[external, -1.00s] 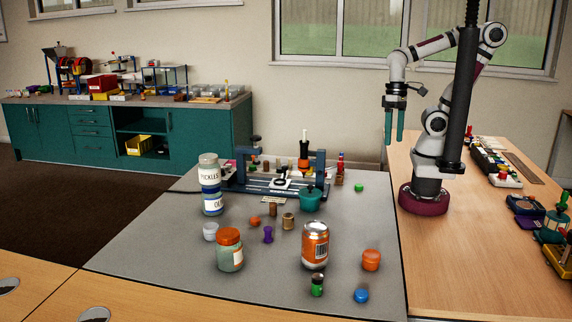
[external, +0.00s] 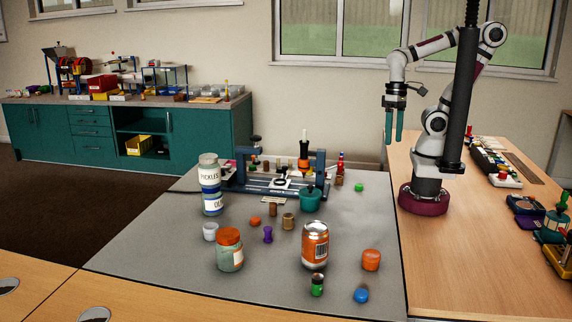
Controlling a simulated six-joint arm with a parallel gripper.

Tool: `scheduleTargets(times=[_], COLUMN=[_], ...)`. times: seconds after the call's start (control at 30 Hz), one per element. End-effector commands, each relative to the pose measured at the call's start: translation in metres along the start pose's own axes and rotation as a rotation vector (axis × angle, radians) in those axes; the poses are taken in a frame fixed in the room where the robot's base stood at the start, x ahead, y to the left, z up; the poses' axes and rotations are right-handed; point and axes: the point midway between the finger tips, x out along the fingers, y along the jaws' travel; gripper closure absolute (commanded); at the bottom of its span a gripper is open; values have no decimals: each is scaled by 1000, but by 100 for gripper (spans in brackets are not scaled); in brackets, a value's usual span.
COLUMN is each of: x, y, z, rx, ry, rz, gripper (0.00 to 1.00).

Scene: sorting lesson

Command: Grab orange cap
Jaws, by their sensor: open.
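Several orange items lie on the grey mat (external: 180,255), and I cannot tell for sure which one is the orange cap. A small orange cap-like piece (external: 255,221) lies left of the purple spool. A larger orange cap-like piece (external: 371,260) sits at the right, beside the can. An orange lid (external: 228,237) tops a glass jar (external: 230,258) at the front left. My gripper (external: 394,140) is open and empty, pointing down, high above the back right of the mat and well away from all of these.
An orange can (external: 315,246), a green jar (external: 317,285) and a blue cap (external: 361,295) stand near the orange piece at right. Stacked jars (external: 211,186) stand at left. A blue-framed fixture (external: 275,178) and a teal pot (external: 310,199) occupy the back.

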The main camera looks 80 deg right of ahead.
Motion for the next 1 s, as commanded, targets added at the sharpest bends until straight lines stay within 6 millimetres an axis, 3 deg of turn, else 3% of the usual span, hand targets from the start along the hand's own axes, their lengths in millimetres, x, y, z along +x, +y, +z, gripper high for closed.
scheduleTargets(times=[0.3, 0.37, 0.47, 0.6, 0.7, 0.83, 1.0], x=[0, 3, 19, 70, 113, 157, 176], y=[0, -8, -54, -166, -224, -255, -259], z=[0, -6, -35, -88, -113, -128, -127], rx=[-1, -25, -135, -263, -297, -368, -489], ry=[0, 9, 68, 269, 475, 776, 1047], rz=[-1, -14, -92, -252, -288, -233, -142], gripper=[26, 26, 26, 26, 26, 26, 26])
